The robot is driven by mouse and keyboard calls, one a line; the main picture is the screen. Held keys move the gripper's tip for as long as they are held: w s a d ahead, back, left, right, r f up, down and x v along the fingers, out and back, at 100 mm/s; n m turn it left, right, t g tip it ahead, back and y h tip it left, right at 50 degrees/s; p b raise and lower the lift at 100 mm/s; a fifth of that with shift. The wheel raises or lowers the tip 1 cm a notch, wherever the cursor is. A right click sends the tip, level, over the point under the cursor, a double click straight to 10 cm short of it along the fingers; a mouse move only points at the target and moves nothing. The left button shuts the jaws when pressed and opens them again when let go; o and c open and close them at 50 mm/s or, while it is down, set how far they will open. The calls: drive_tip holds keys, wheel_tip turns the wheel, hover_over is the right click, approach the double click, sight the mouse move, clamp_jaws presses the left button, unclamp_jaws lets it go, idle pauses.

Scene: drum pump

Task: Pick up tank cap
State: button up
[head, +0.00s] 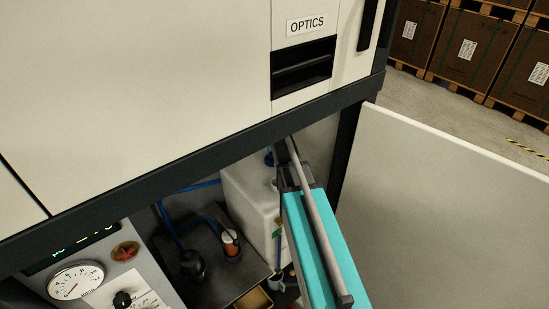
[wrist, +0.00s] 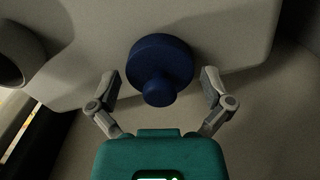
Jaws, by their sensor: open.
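The tank cap (wrist: 160,66) is dark blue and round with a knob, and sits on the pale tank (wrist: 225,30) in the wrist view. My gripper (wrist: 158,80) is open, with one finger to the left and one to the right of the cap. The fingers look apart from it, with nothing held. In the head view the white tank (head: 245,205) stands inside the open cabinet, and a small part of the blue cap (head: 268,158) shows beside my arm. My fingertips are hard to make out there.
A dark tray (head: 215,270) with a black fitting (head: 192,264) and an orange-white bottle (head: 230,242) lies left of the tank. A gauge panel (head: 75,281) is lower left.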

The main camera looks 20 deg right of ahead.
drive_tip(key=c, duration=0.7)
drive_tip(key=shift+r, duration=0.15)
wheel_tip(320, 180, up, 10)
drive_tip(key=p, duration=1)
idle(0.4)
drive_tip(key=shift+s, duration=0.15)
